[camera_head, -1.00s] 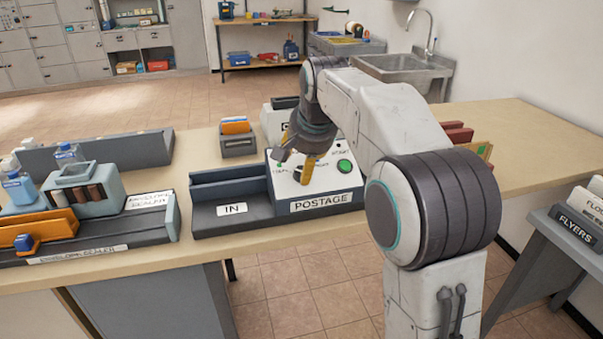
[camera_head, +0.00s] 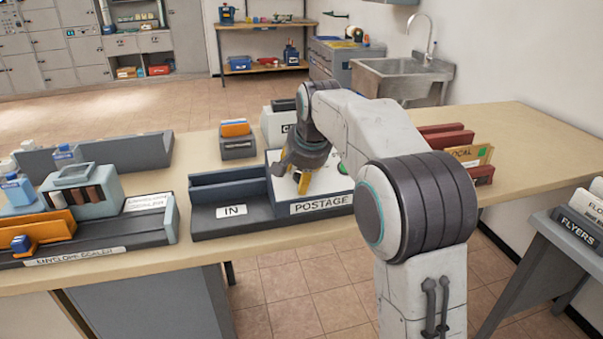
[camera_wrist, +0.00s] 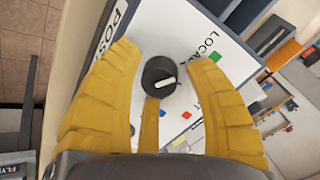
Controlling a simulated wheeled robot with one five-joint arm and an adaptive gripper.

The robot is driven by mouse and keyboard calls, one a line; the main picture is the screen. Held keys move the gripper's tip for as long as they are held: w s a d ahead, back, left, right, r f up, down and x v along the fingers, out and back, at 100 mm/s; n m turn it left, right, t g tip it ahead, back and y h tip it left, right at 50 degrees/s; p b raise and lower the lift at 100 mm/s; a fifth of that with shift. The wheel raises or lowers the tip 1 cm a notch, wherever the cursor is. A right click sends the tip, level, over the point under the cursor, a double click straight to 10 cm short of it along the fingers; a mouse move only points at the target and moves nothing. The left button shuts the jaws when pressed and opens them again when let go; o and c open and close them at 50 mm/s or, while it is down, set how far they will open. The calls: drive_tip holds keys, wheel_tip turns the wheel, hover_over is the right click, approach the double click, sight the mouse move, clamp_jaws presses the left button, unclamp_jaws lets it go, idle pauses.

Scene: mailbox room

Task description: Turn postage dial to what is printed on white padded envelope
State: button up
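The postage machine (camera_head: 320,205) sits on the wooden counter, with a "POSTAGE" label on its front and a white sloped top. In the wrist view its dial (camera_wrist: 158,77) is a round dark knob with a white pointer bar. Coloured marks and a "LOCAL" label (camera_wrist: 208,46) lie around it; other labels are too small or covered to read. My gripper (camera_head: 303,185) is over the machine's top. In the wrist view my gripper (camera_wrist: 163,75) has its yellow fingers spread on both sides of the dial, apart from it. No white padded envelope can be made out.
The grey "IN" tray (camera_head: 232,212) adjoins the machine on the left. The envelope sealer (camera_head: 100,240) is farther left. A small holder with orange envelopes (camera_head: 237,140) stands behind, and red racks with a "LOCAL" envelope (camera_head: 468,153) stand to the right.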

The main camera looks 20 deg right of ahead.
clamp_jaws()
drive_tip(key=shift+r+m+p, duration=0.25)
drive_tip(key=shift+m+p, duration=0.05)
drive_tip(key=shift+p, duration=0.5)
drive_tip(key=shift+f+m+p, duration=0.1)
drive_tip(key=shift+m+p, duration=0.3)
drive_tip(key=shift+p, duration=0.1)
drive_tip(key=shift+f, duration=0.15)
drive_tip(key=shift+o, duration=1.3)
unclamp_jaws()
drive_tip(key=v, duration=1.2)
